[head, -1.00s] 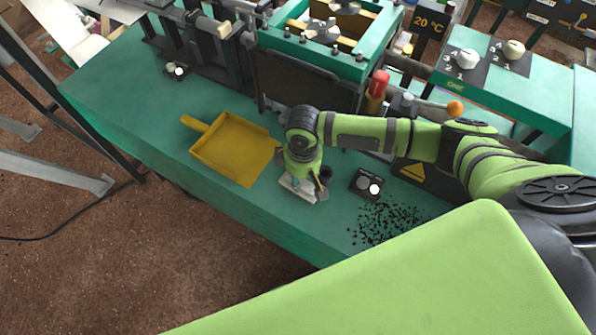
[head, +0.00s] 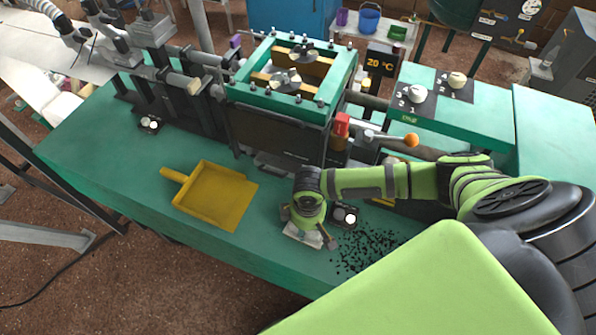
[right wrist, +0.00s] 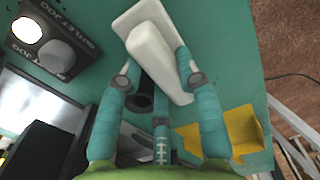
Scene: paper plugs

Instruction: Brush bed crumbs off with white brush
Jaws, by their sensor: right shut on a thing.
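My right gripper (head: 306,228) is shut on the white brush (head: 298,236), low over the green bed just left of the crumbs. In the right wrist view the fingers (right wrist: 157,72) grip the white brush (right wrist: 158,52) from both sides. I cannot tell whether the bristles touch the surface. The black bed crumbs (head: 366,250) lie scattered near the bed's front edge, partly hidden by my green body part. The green bed (head: 120,170) carries a yellow dustpan (head: 215,198) left of the gripper. My left gripper is not in view.
A small button box (head: 345,216) stands close behind and right of the gripper. A green-framed press (head: 285,90) and a lever with an orange knob (head: 411,140) stand behind. The bed is clear between dustpan and gripper. Its front edge is near.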

